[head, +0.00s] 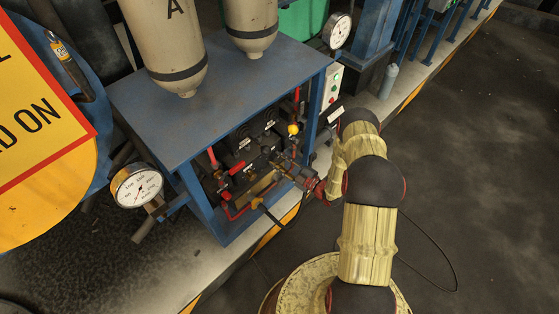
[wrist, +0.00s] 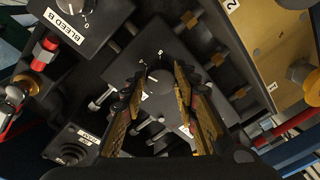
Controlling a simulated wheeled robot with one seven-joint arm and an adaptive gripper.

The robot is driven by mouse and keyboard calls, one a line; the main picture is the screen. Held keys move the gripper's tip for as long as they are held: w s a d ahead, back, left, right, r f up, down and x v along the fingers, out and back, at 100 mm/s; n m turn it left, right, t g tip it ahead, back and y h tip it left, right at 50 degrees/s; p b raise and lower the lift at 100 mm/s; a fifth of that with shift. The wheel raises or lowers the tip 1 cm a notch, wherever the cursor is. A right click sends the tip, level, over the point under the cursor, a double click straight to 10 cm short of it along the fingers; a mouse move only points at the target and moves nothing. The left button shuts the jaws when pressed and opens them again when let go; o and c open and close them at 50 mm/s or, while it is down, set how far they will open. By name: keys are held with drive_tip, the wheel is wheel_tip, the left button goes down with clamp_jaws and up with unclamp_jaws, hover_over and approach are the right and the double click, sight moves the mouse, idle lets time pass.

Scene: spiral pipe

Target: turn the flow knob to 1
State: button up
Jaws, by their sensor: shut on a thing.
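In the wrist view a dark round knob (wrist: 157,76) with a short white pointer sits on a dark square plate (wrist: 178,52). Small white marks show near its edge, too small to read surely. My gripper (wrist: 156,82) has its two fingers on either side of this knob and is shut on it. A white label (wrist: 187,130) on the same plate is partly hidden by the right finger, so I cannot read it. In the head view my gripper (head: 284,166) reaches into the front of the blue frame, and the knob cannot be made out there.
A knob labelled BLEED B (wrist: 75,8) is on a plate at upper left in the wrist view. Red-handled valves and pipes crowd the left. A brass plate (wrist: 262,38) stands at right. The blue frame (head: 230,80) surrounds the panel; a gauge (head: 138,187) juts out left.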

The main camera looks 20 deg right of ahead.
drive_tip(key=n+p, duration=0.1)
drive_tip(key=n, duration=0.3)
drive_tip(key=shift+r, duration=0.1)
drive_tip(key=n+p, duration=0.1)
drive_tip(key=n, duration=0.2)
drive_tip(key=shift+n, duration=0.3)
drive_tip(key=n+h, duration=0.1)
drive_tip(key=n, duration=0.5)
drive_tip(key=shift+a+r+n, duration=0.1)
drive_tip(key=shift+a+n, duration=0.05)
drive_tip(key=shift+n, duration=0.25)
drive_tip(key=n, duration=0.3)
drive_tip(key=shift+s+h, duration=0.1)
drive_tip(key=shift+h, duration=0.2)
drive_tip(key=n, duration=0.4)
drive_tip(key=shift+a+h, duration=0.1)
drive_tip(key=shift+h, duration=0.2)
drive_tip(key=n, duration=0.3)
drive_tip(key=shift+n+t, duration=0.3)
drive_tip(key=shift+n, duration=0.1)
drive_tip(key=shift+s+a+n+b, duration=0.1)
drive_tip(key=shift+n+b, duration=0.5)
drive_tip(key=shift+n, duration=1.2)
